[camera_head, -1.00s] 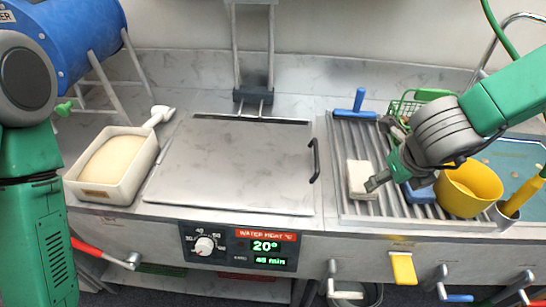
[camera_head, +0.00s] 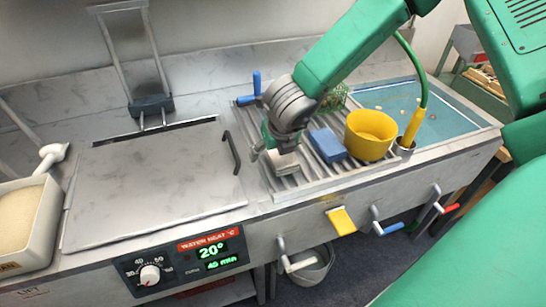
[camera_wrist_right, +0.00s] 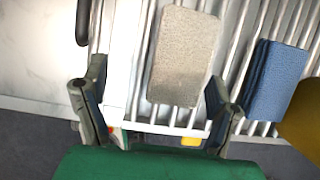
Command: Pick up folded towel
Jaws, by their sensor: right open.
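A small pale beige folded towel (camera_head: 284,164) lies on the ribbed metal drainboard (camera_head: 300,188), right of the flat metal lid. It also shows in the right wrist view as a flat grey-beige rectangle (camera_wrist_right: 185,55). My right gripper (camera_head: 270,148) hangs just above it and partly covers it in the head view. In the right wrist view my right gripper (camera_wrist_right: 157,78) is open, with one finger on each side and the towel ahead between them, nearer the right finger. Whether a finger touches it cannot be told. My left gripper is out of view.
A blue-handled tool (camera_head: 250,92) and a green basket (camera_head: 338,96) are behind. The metal lid (camera_head: 150,180) has a dark handle (camera_head: 231,152).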

